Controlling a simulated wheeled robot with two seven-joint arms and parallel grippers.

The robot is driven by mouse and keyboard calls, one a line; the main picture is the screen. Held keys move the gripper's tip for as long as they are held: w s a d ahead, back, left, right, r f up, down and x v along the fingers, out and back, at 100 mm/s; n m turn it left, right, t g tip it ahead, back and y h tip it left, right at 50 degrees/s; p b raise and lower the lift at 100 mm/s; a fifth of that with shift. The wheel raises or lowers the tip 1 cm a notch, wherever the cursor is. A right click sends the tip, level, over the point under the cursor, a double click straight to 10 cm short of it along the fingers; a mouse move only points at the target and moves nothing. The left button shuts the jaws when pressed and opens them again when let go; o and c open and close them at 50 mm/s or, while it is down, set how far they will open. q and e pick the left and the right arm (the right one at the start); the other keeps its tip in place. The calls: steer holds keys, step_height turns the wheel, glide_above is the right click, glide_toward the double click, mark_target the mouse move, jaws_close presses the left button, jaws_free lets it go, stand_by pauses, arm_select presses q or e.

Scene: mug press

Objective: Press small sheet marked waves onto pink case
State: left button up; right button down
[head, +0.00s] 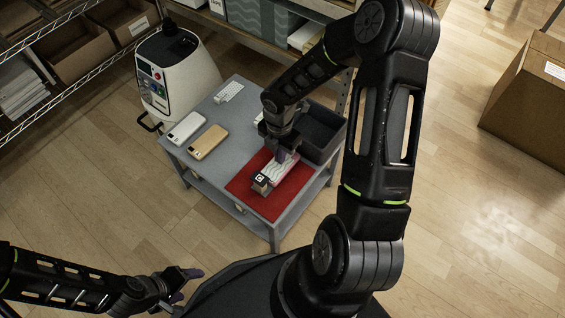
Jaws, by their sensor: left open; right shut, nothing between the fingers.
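The pink case (281,178) lies on a red mat (257,200) on the grey table. Its upper face shows white and pink, with a dark square at its near left end. I cannot clearly tell the small sheet marked waves from the case's face at this size. My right gripper (286,158) is shut and empty, fingers pointing down at the far part of the case. It seems to touch the top, but contact is hard to tell.
A white case (187,128) and a tan case (208,142) lie on the left of the table (213,173). A small white item (229,91) lies at the back. A dark bin (322,133) stands at the right edge. A white machine (179,76) stands behind left.

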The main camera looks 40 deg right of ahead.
steer(key=shift+f+b, duration=0.6)
steer(key=shift+f, duration=0.25)
stand_by(1.0)
steer(key=shift+f, duration=0.1)
stand_by(1.2)
step_height(320, 180, up, 6)
steer(key=p, duration=0.6)
stand_by(0.7)
